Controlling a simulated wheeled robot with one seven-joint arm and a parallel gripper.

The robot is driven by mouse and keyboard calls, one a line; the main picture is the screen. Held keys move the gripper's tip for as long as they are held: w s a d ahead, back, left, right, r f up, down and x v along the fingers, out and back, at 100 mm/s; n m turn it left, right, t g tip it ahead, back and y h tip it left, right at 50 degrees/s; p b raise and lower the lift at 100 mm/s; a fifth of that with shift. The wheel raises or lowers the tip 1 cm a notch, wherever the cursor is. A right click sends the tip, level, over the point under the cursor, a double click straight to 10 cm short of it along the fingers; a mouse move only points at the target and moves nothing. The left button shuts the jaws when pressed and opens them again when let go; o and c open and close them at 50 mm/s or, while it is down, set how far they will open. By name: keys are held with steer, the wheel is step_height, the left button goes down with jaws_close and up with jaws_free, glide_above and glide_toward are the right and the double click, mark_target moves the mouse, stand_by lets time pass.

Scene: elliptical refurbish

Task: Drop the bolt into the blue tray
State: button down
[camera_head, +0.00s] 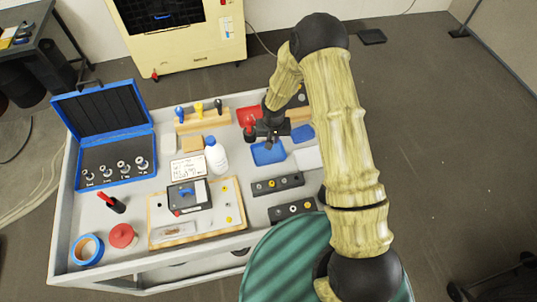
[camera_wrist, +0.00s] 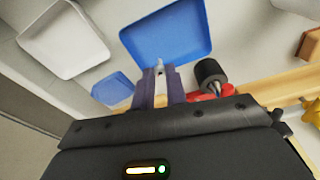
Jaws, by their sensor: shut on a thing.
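The blue tray (camera_head: 266,155) lies on the workbench, just below my gripper (camera_head: 270,140) in the head view. In the wrist view the blue tray (camera_wrist: 165,32) spreads out just beyond my fingertips (camera_wrist: 158,76), and its inside looks empty. My gripper is shut on a small pale piece, which I take to be the bolt (camera_wrist: 159,66); only its end shows between the fingertips. In the head view the bolt is too small to make out. The fingertips overlap the tray's near edge in the wrist view; I cannot tell their height above it.
A white bottle (camera_head: 216,157) stands to the left. Black blocks (camera_head: 278,185) are in front.

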steer(key=shift+w+a+f+b, duration=0.1)
steer(key=shift+f+b, duration=0.85)
steer(key=shift+f, duration=0.95)
steer(key=shift+d, duration=0.2)
steer(key=c, duration=1.3)
jaws_free()
steer(key=shift+a, duration=0.25)
steer(key=shift+c, duration=0.2)
steer(key=shift+s, duration=0.2)
steer(key=shift+d+r, duration=0.1)
steer(key=shift+r, duration=0.05)
steer(key=shift+r, duration=0.2)
step_height(320, 180, up, 17)
steer(key=s+b, duration=0.2)
steer(key=shift+f, duration=0.15)
